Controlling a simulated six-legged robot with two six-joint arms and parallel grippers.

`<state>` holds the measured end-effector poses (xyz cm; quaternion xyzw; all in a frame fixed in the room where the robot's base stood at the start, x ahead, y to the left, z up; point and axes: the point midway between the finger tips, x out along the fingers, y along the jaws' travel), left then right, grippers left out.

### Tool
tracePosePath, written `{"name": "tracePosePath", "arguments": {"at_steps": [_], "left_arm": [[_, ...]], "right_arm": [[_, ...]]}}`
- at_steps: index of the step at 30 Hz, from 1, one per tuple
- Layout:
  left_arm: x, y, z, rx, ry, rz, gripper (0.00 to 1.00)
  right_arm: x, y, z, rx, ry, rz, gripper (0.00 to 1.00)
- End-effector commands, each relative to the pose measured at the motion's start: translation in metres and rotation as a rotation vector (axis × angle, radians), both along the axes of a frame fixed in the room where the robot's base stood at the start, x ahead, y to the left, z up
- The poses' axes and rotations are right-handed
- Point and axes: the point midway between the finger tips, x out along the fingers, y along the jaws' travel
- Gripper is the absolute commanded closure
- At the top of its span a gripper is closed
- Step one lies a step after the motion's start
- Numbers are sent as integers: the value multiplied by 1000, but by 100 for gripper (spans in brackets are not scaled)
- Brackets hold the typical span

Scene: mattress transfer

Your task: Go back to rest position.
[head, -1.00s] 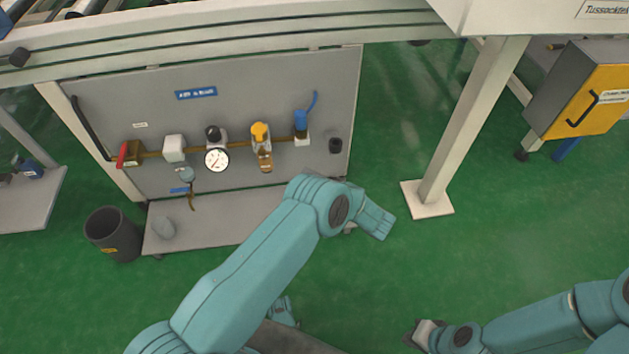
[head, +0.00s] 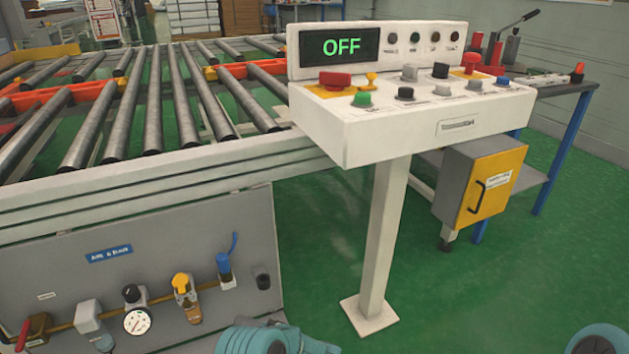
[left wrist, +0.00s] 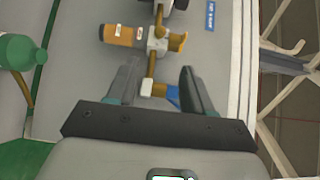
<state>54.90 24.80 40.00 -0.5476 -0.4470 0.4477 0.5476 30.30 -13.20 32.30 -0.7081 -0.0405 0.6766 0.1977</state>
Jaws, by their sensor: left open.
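My left gripper (left wrist: 157,84) shows in the left wrist view with its two dark fingers spread apart and nothing held between them. Beyond the fingers is the grey pneumatic panel, with an orange-brown and yellow valve unit (left wrist: 124,35) on a brass pipe. In the head view only teal parts of my arms show at the bottom edge, in the middle and at the right. Neither gripper shows in the head view, and my right gripper is out of sight.
A control console (head: 420,125) with an OFF display stands on a white post (head: 382,240). Left of it is a roller conveyor (head: 150,105) above the grey panel (head: 150,260). A yellow-fronted cabinet (head: 490,185) stands at the right. Green floor (head: 480,290) is clear around the post.

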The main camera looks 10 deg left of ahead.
Motion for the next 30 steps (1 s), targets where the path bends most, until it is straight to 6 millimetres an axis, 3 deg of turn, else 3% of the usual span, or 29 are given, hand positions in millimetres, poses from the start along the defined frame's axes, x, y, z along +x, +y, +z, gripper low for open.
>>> {"name": "tracePosePath", "arguments": {"at_steps": [4, 8, 11, 14, 17, 20, 24, 30], "left_arm": [[3, 32, 17, -5, -32, 66, 49], [0, 82, 42, 0, -3, 37, 49], [8, 103, 39, -93, -34, -130, 49], [11, 103, 20, -308, -114, -332, 49], [-9, 69, -14, -683, -181, -499, 49], [-57, 12, -47, -1121, -181, -524, 49], [-133, -54, -68, -1541, -100, -378, 49], [-225, -107, -76, -1854, 40, -27, 49]], "right_arm": [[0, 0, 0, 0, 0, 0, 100], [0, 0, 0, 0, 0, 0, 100], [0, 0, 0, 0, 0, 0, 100], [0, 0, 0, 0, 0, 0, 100], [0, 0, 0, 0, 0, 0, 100], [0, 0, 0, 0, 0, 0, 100], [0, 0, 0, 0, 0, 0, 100], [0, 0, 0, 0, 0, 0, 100]]}}
